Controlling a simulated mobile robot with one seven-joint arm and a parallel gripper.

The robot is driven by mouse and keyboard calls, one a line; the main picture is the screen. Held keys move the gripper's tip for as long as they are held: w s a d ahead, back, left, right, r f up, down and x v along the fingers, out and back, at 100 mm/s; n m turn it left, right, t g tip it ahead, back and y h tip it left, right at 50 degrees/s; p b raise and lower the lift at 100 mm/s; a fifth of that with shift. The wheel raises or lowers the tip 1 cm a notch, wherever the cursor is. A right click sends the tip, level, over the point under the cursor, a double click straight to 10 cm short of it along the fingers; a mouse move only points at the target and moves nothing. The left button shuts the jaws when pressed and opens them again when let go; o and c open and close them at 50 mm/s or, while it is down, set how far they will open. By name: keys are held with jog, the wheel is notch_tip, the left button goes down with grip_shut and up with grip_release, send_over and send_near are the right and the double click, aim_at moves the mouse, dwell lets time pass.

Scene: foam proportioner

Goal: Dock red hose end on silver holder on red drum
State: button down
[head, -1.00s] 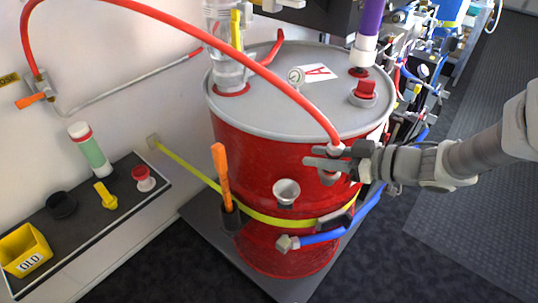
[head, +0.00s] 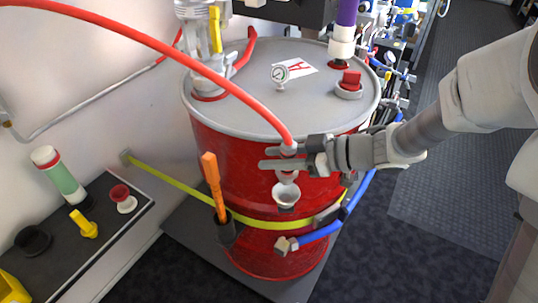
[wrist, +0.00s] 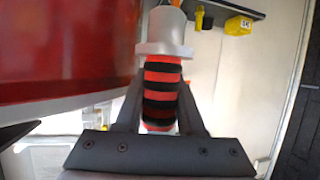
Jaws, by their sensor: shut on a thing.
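The red hose (head: 180,60) arcs in from the upper left and ends at my gripper (head: 272,158). My gripper is shut on the red hose end, whose silver collar (head: 289,149) shows at the fingers. In the wrist view, the red and black banded hose end (wrist: 162,92) sits between the fingers, with a silver fitting (wrist: 165,32) beyond it. The silver holder (head: 286,196), a small cup, is on the front of the red drum (head: 215,160). The hose end's lower tip appears just above the cup; whether they touch cannot be told.
Below the holder, a yellow strap (head: 185,196) crosses the drum, and a blue hose (head: 320,234) ends at a metal fitting. An orange-handled tool (head: 213,185) stands left of the holder. A dark shelf (head: 75,262) with small parts is at left.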

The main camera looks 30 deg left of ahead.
aim_at(285, 178)
jog(key=shift+f+b, duration=2.85)
jog(key=shift+b, duration=0.45)
jog(key=shift+d+r+p, duration=0.1)
jog(key=shift+p, duration=0.9)
jog(key=shift+f+b, duration=0.35)
jog(key=shift+f, duration=0.4)
jog(key=c, duration=0.8)
grip_release()
jog(key=shift+p+v, duration=1)
jog(key=shift+v, duration=0.2)
jog(key=s+p+v, duration=0.1)
jog(key=p+v, duration=0.5)
jog(key=v, duration=0.2)
jog(key=shift+w+d+r, duration=0.15)
jog(key=shift+w+d, duration=0.15)
jog(key=shift+w, duration=0.25)
